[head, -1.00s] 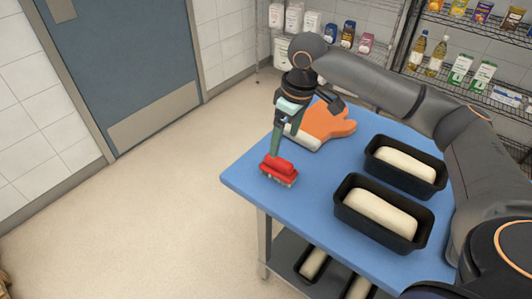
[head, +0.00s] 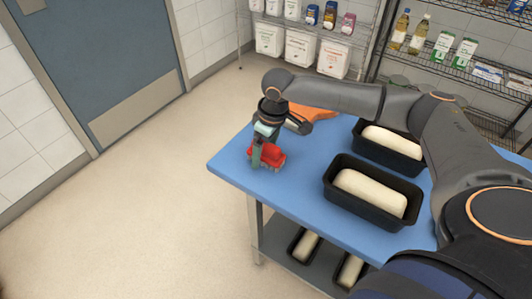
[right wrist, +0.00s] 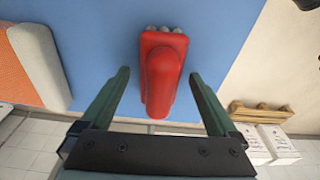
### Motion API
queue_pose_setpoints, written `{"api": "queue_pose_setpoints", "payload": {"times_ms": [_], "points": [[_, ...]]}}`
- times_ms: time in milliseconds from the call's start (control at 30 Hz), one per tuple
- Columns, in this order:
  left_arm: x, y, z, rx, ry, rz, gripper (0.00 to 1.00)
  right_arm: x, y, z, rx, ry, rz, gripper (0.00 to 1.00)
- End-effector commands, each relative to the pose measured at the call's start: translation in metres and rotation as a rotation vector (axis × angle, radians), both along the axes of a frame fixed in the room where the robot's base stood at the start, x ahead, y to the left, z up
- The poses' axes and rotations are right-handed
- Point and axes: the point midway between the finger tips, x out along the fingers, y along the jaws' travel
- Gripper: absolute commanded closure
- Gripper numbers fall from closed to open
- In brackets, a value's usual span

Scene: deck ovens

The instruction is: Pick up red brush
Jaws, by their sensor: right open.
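The red brush (head: 268,153) stands on the blue table (head: 225,163) near its left corner, with pale bristles showing at its lower edge. My right gripper (head: 257,160) is low over the table at the brush, partly covering it in the head view. In the right wrist view the red brush (right wrist: 163,72) lies ahead, and my right gripper (right wrist: 163,92) is open with one green finger on each side of the brush's near end. Whether the fingers touch it cannot be told. My left gripper is not in view.
Two black loaf tins with dough (head: 327,188) (head: 357,143) stand on the table's right side. An orange and white oven mitt (head: 318,112) lies behind my right gripper. Tins stand on the lower shelf (head: 270,247). Wire racks (head: 470,75) with goods stand behind.

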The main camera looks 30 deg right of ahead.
Motion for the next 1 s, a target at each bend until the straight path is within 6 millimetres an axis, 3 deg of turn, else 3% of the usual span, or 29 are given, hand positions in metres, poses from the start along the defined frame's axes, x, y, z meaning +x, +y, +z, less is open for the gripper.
{"api": "queue_pose_setpoints", "payload": {"times_ms": [333,1000], "points": [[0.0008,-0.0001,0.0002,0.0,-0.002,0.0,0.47,0.0008,0.0006,-0.0076,0.0,0.0,0.001,0.07],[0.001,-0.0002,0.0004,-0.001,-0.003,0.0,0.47,0.0009,0.0008,-0.0071,0.0,-0.001,0.001,0.83]]}}
